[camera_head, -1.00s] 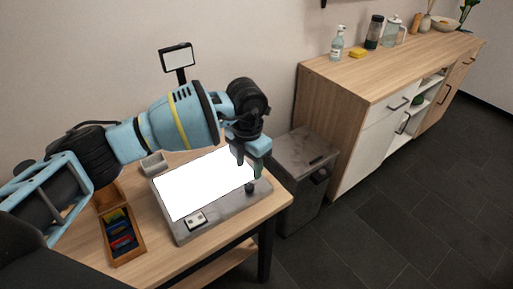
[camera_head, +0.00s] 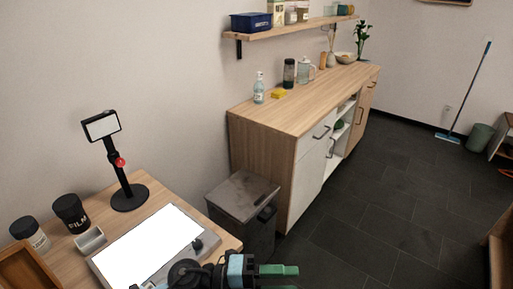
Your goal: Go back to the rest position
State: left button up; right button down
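My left gripper (camera_head: 279,279) is at the bottom edge, in front of the light panel's near right corner. Its green fingertips point right, with a gap between them and nothing seen in it. The lower finger is cut off by the frame. The light panel (camera_head: 150,245) lies on the wooden tripod table (camera_head: 160,190), its white surface lit. My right gripper is not in view.
A black stand with a small screen (camera_head: 102,125) rises behind the panel. A grey bin (camera_head: 243,190) and a wooden sideboard (camera_head: 285,115) stand to the right. Dark floor is open further right.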

pick_arm(q)
jog(key=s+a+f+n+t+y, duration=0.1)
jog(key=a+f+n+t+y, duration=0.2)
jog(key=a+n+t, duration=0.35)
jog(key=a+f+n+t+y+p, duration=0.1)
jog(key=a+f+n+t+y, duration=0.25)
jog(key=n, duration=0.65)
jog(key=s+a+f+n+t+y, duration=0.1)
jog(key=a+f+n+t+y, duration=0.4)
jog(key=n, duration=0.3)
jog(key=s+a+f+n+g+y, duration=0.1)
jog(key=s+a+f+n+g, duration=0.1)
jog(key=s, duration=0.4)
jog(key=s+a+f+n+g+y, duration=0.2)
jog(key=s+a+f+n, duration=0.1)
jog(key=s+a+f, duration=0.2)
jog(key=s+a+f+n+g+y+p, duration=0.1)
jog(key=s+a+f+n+y, duration=0.1)
jog(key=s, duration=0.5)
notch_tip(320, 180, down, 3)
jog(key=shift+a+r+n+g, duration=0.1)
jog(key=shift+a+n+g, duration=0.3)
jog(key=shift+a+n, duration=0.25)
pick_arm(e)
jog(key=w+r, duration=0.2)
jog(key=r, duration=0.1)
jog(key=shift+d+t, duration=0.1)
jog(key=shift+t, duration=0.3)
